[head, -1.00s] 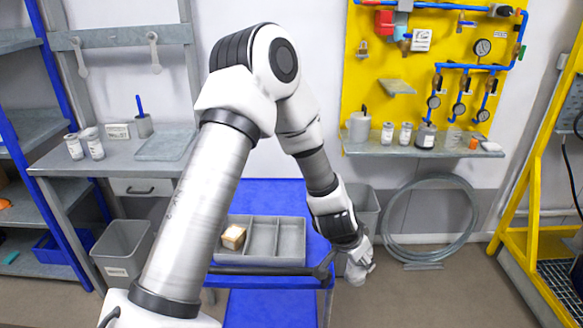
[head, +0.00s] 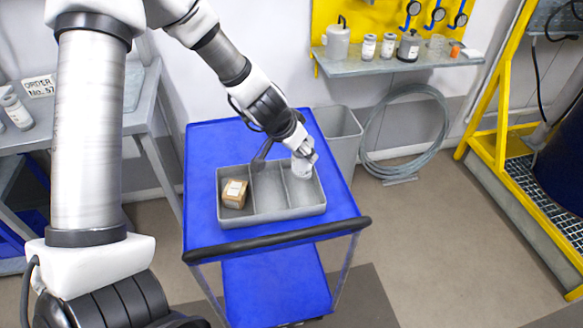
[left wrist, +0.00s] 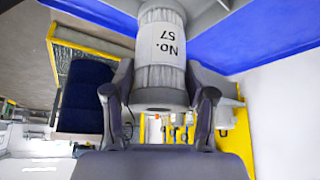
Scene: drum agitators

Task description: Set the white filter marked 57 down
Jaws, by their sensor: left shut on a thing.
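The white filter (head: 301,168) is in my left gripper (head: 305,155), at the far part of the tray's right compartment. In the left wrist view the filter (left wrist: 161,45) shows "No. 57" upside down between the two fingers. The grey tray (head: 274,215) has three compartments and lies on the blue cart. I cannot tell whether the filter's lower end touches the tray floor. My right gripper is not in view.
The blue cart (head: 215,146) has a black handle (head: 280,238) along its front. A grey bin (head: 338,138) stands behind its right side. A wall shelf (head: 390,65) with jars is at the back. A bench with an order card (head: 39,85) is at left.

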